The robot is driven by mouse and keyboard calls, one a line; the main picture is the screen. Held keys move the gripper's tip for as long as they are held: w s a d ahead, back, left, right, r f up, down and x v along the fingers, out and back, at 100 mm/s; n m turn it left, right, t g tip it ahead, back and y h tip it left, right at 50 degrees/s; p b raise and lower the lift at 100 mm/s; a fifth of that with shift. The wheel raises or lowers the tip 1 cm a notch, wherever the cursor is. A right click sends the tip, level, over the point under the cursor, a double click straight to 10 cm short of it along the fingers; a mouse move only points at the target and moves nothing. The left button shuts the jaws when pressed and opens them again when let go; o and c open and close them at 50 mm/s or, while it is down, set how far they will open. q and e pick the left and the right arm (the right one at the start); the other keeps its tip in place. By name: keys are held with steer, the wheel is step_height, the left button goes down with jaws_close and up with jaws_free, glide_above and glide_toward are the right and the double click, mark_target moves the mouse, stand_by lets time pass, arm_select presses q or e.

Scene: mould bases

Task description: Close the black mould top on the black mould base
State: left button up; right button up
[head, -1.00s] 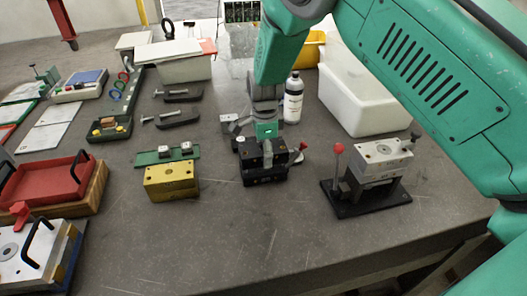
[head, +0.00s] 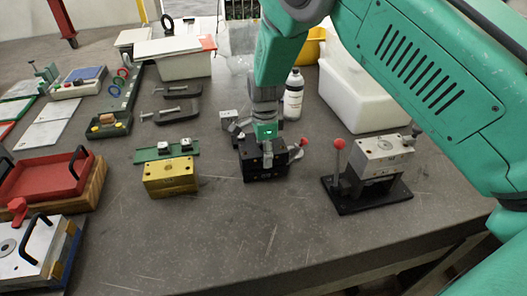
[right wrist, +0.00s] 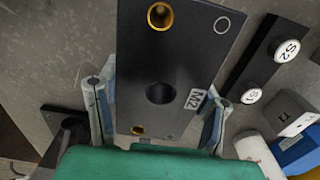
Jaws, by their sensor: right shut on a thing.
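The black mould top (right wrist: 175,60) is a dark plate with brass-lined holes and an M2 label in the right wrist view. My right gripper (right wrist: 160,108) is shut on it, one finger at each side. In the head view the same gripper (head: 266,135) points down over the black mould. The top and the black mould base (head: 265,172) show there as one stacked block, with no clear gap between them. Whether the top is fully seated I cannot tell. The gripper hides part of the top. My left gripper is not in view.
A red-knobbed lever (head: 303,143) stands right beside the black mould. A yellow mould (head: 171,178) is to its left, a silver mould (head: 381,155) on a black stand to its right. A white bottle (head: 293,97) stands behind. The front of the table is clear.

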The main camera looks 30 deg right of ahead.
steer(key=shift+f, duration=0.3)
stand_by(0.4)
steer(key=o, duration=1.7)
steer(key=shift+o, duration=0.3)
steer(key=shift+r, duration=0.4)
step_height(320, 180, up, 11)
